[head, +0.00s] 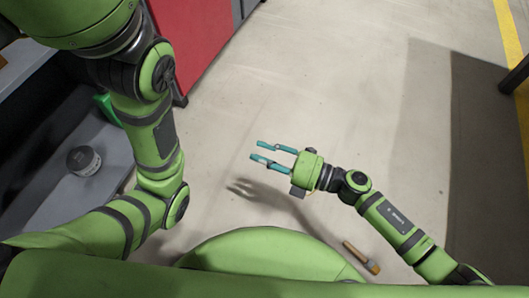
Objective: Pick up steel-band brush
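A small brush-like object (361,257) with a tan wooden body and a darker end lies at the lower right, apparently on the floor beside my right forearm. It may be the steel-band brush, but it is too small to make out a steel band or bristles. My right gripper (256,151) is open and empty above the bare floor, its teal fingers pointing left. It is up and to the left of the brush-like object, well apart from it. My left arm shows at the left, but its gripper is out of view.
A grey workbench (50,205) at the left carries a round grey container (83,160) and a green item (107,109). A red cabinet (195,40) stands at the top. The floor (330,90) in the middle is clear. A yellow line (508,35) runs at the right.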

